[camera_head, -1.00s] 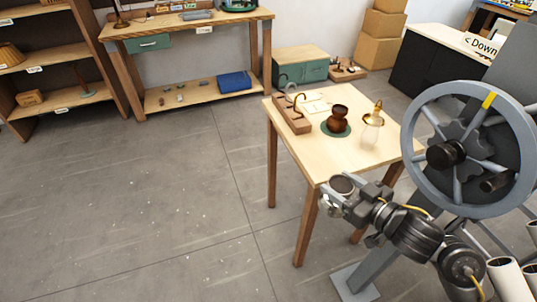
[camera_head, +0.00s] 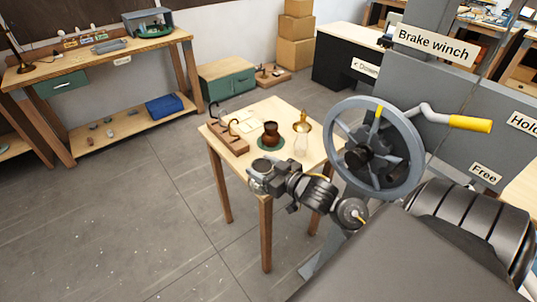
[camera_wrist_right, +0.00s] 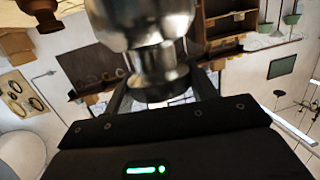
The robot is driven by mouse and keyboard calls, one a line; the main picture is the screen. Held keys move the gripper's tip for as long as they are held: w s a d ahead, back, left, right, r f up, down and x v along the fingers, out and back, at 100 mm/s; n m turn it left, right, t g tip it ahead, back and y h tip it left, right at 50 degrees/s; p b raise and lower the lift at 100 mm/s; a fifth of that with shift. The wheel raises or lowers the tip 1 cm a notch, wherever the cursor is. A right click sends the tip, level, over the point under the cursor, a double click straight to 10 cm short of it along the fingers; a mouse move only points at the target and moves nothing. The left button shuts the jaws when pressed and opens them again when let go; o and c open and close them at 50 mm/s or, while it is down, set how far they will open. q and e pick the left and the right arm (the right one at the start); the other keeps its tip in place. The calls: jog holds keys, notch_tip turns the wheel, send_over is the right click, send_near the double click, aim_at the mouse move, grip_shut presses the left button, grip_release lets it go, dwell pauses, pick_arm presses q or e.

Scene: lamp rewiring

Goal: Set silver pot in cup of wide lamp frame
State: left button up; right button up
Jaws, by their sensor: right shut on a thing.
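The silver pot (camera_wrist_right: 148,30) fills the top of the right wrist view, with its narrow neck between the fingers of my right gripper (camera_wrist_right: 160,92). The gripper is shut on it. In the head view, the silver pot (camera_head: 266,166) shows small and round in my right gripper (camera_head: 258,179), over the near corner of the small wooden table. I cannot make out a wide lamp frame or its cup for certain. My left gripper is out of view.
The small table (camera_head: 222,165) bears a brown pot (camera_head: 271,136) on a green mat, a glass-and-brass lamp (camera_head: 302,135) and a wooden block with hooks (camera_head: 226,137). A large handwheel (camera_head: 334,145) stands close at right. Open floor lies left.

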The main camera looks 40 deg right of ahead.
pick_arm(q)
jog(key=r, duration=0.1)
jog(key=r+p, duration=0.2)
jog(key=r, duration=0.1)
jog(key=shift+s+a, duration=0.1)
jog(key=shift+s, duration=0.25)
pick_arm(e)
jog(key=d, duration=0.2)
jog(key=s+d+m+h, duration=0.1)
jog(key=d+h, duration=0.1)
jog(key=d, duration=0.1)
jog(key=shift+s+d+r+m, duration=0.15)
jog(key=shift+d+m, duration=0.2)
jog(key=shift+m, duration=0.05)
pick_arm(q)
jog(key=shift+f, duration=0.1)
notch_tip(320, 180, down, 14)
jog(key=b, duration=1.3)
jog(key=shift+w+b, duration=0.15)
jog(key=shift+b, duration=0.25)
pick_arm(e)
jog(key=w+d+f, duration=0.5)
jog(key=w+f, duration=0.4)
jog(key=w, duration=0.3)
jog(key=shift+d, duration=0.4)
